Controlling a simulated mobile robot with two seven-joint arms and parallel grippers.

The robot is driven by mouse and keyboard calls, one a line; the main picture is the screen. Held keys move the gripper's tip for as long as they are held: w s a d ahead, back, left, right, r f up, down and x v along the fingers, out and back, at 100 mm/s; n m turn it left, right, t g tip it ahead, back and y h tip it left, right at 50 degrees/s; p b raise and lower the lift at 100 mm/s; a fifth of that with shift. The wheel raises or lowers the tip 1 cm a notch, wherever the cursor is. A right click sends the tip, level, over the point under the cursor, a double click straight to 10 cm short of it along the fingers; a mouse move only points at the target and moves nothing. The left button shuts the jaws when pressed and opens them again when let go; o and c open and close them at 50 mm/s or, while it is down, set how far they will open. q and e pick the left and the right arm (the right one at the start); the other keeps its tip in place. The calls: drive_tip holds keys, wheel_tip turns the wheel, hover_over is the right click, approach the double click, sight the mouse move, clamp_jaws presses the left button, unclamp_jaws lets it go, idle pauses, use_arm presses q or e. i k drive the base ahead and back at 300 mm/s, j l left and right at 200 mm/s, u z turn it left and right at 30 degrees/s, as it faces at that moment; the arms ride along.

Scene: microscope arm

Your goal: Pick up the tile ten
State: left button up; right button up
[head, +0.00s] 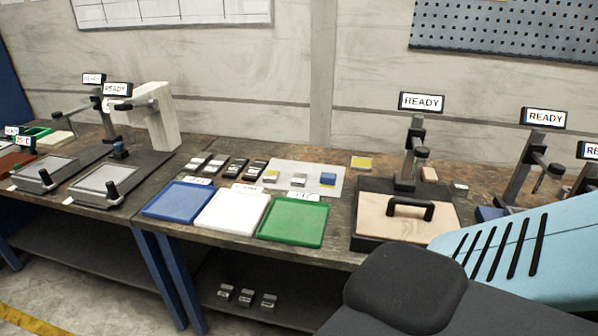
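Several small tiles stand on the workbench, but any numbers on them are too small to read, so I cannot tell which is tile ten. A row of dark and silver tiles (236,168) lies behind the trays. A yellow-topped tile (270,176), a grey tile (298,180) and a blue tile (327,179) sit on a pale mat (336,171). Three small grey tiles (246,297) lie on the lower shelf. Neither of my grippers is visible; part of my arm fills the lower right.
Blue (178,201), white (231,211) and green (293,222) trays line the bench front. A wooden-topped box with a black handle (410,210) stands right of them, below a READY sign (421,102). Press-like stations (107,182) occupy the left bench.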

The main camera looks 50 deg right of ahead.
sight(270, 176)
drive_tip(key=i+j+z, duration=0.2)
drive_tip(key=z, duration=0.3)
drive_tip(key=i+j+z, duration=0.25)
drive_tip(key=z, duration=0.25)
drive_tip(key=i+j+z, duration=0.15)
drive_tip(key=j+z, duration=0.35)
drive_tip(key=i+j+z, duration=0.1)
drive_tip(key=j+z, duration=0.25)
drive_tip(key=z, duration=0.15)
drive_tip(key=j+z, duration=0.65)
drive_tip(key=j, duration=0.15)
